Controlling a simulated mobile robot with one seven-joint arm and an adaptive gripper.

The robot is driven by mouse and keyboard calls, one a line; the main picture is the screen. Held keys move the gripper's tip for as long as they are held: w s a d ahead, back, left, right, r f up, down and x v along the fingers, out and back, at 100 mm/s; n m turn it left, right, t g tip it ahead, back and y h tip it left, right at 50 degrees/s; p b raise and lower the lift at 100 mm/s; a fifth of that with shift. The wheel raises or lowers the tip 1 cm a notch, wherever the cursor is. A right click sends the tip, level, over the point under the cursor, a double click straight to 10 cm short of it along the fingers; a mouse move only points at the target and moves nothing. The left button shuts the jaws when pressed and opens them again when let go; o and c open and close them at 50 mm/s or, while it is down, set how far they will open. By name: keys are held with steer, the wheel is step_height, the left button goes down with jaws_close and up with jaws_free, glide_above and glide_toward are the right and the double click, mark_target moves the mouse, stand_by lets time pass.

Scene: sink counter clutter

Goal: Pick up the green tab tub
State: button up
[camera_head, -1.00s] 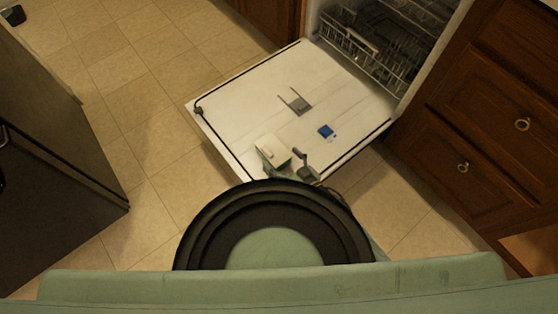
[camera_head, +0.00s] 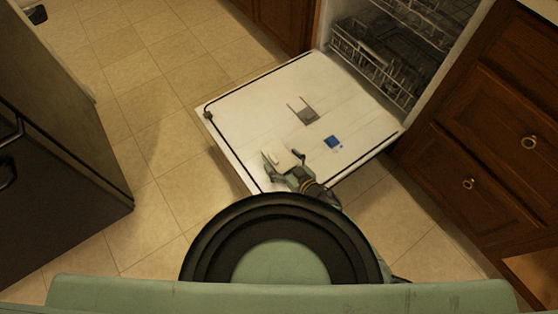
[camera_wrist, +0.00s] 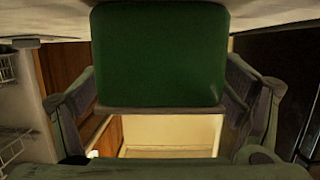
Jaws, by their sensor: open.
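The green tab tub (camera_wrist: 160,55) fills the upper middle of the wrist view, its broad green side facing the camera. In the head view, a small block with a pale top (camera_head: 281,157), which looks like the tub, stands near the front edge of the open dishwasher door. My gripper (camera_wrist: 160,82) is open, with one finger on each side of the tub in the wrist view. It also shows in the head view (camera_head: 284,158) around the pale block. I cannot tell whether either finger touches the tub.
The open dishwasher door (camera_head: 260,105) lies flat, with a grey dispenser flap (camera_head: 308,116) and a blue piece (camera_head: 333,142) on it. The dishwasher rack (camera_head: 375,65) is behind. Wooden drawers (camera_head: 490,130) stand at right, a dark appliance (camera_head: 55,160) at left. Tiled floor lies between.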

steer(key=shift+w+a+f, duration=0.1)
steer(key=shift+w+a, duration=0.1)
steer(key=shift+w, duration=0.05)
steer(key=shift+c, duration=0.3)
steer(key=c, duration=1.2)
